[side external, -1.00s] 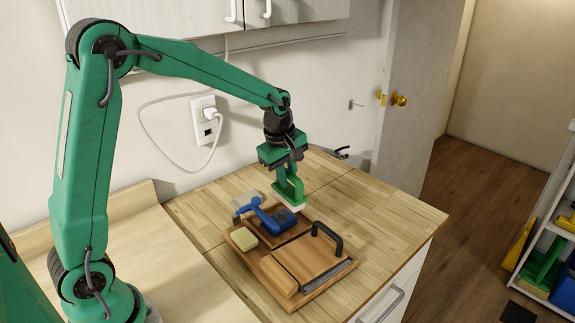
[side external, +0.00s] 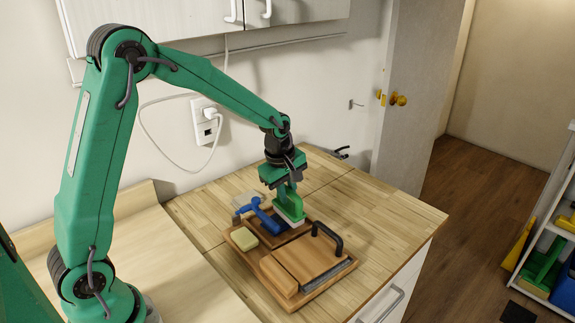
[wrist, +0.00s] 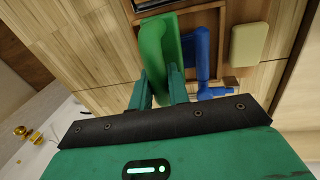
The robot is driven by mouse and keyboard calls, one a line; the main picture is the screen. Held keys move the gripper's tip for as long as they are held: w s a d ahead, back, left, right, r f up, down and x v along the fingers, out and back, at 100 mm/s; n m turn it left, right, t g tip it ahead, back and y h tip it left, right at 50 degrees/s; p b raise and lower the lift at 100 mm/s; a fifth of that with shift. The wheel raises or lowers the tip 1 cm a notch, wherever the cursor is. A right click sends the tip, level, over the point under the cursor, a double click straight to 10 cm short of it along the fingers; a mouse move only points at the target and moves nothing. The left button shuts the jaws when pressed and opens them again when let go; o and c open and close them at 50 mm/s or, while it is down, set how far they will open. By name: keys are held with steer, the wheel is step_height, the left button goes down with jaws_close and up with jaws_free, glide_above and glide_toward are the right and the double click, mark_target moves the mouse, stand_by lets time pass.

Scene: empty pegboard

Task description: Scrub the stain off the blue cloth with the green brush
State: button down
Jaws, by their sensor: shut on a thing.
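My gripper (side external: 286,188) is shut on the green brush (side external: 291,208), which points down with its pale bristles low over the tray's back compartment. The brush also shows between my fingers in the wrist view (wrist: 159,45). The blue cloth is mostly hidden behind the brush, and its stain cannot be seen now. I cannot tell whether the bristles touch the cloth. A blue-handled tool (side external: 257,211) lies just left of the brush; in the wrist view it is to the right (wrist: 203,62).
A wooden tray (side external: 318,284) stands on the wooden counter (side external: 385,215). It carries a pale yellow block (side external: 244,239) at left and a wooden board with a dark handle (side external: 330,238) in front. The counter to the right is clear. A wall is behind.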

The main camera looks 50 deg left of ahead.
mark_target(278, 198)
steer(key=shift+f, duration=1)
stand_by(1.0)
steer(key=shift+a, duration=0.15)
steer(key=shift+a, duration=1.5)
steer(key=shift+a, duration=0.1)
steer(key=shift+a+r, duration=0.1)
steer(key=shift+a, duration=1.4)
steer(key=shift+d, duration=0.15)
steer(key=shift+d, duration=1.55)
